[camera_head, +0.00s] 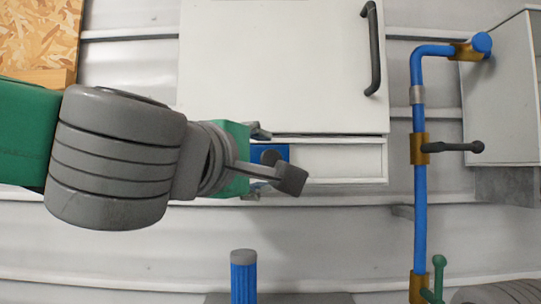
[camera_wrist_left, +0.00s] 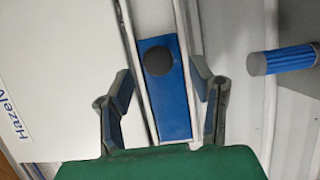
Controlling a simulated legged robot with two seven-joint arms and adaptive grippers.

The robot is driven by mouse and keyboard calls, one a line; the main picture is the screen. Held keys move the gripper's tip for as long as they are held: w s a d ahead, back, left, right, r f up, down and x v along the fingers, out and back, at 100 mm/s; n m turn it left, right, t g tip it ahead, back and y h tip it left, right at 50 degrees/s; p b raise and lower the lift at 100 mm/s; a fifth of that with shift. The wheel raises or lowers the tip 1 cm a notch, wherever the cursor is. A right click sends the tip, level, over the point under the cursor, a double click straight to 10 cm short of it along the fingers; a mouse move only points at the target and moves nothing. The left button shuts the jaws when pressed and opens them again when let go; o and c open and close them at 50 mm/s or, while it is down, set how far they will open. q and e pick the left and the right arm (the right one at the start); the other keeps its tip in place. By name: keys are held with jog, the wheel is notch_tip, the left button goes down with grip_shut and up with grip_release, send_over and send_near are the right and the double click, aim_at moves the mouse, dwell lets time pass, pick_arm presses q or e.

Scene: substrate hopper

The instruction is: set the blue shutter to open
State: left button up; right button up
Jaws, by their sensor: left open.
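The blue shutter (camera_head: 284,151) is a flat blue plate in a white rail frame (camera_head: 345,180), under the white hopper body. In the head view it lies at the left of the visible rail, partly hidden by my left gripper. In the left wrist view the shutter (camera_wrist_left: 172,110) carries a dark round knob (camera_wrist_left: 159,61). My left gripper (camera_head: 258,163) is open, its fingers on either side of the shutter. In the left wrist view the open jaws (camera_wrist_left: 160,78) straddle the knob without closing on it. My right gripper is not in view.
The white hopper body (camera_head: 275,60) has a dark handle (camera_head: 373,50). A blue pipe (camera_head: 420,210) with valve levers stands at the right, near a grey box (camera_head: 500,95). A blue ribbed post (camera_head: 243,280) stands below. The rail right of the gripper looks clear.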

aim_at(271, 162)
pick_arm(q)
jog(key=shift+p+x, duration=0.4)
jog(key=shift+x, duration=1.75)
jog(key=shift+s+d, duration=0.1)
grip_shut()
jog(key=shift+d, duration=0.1)
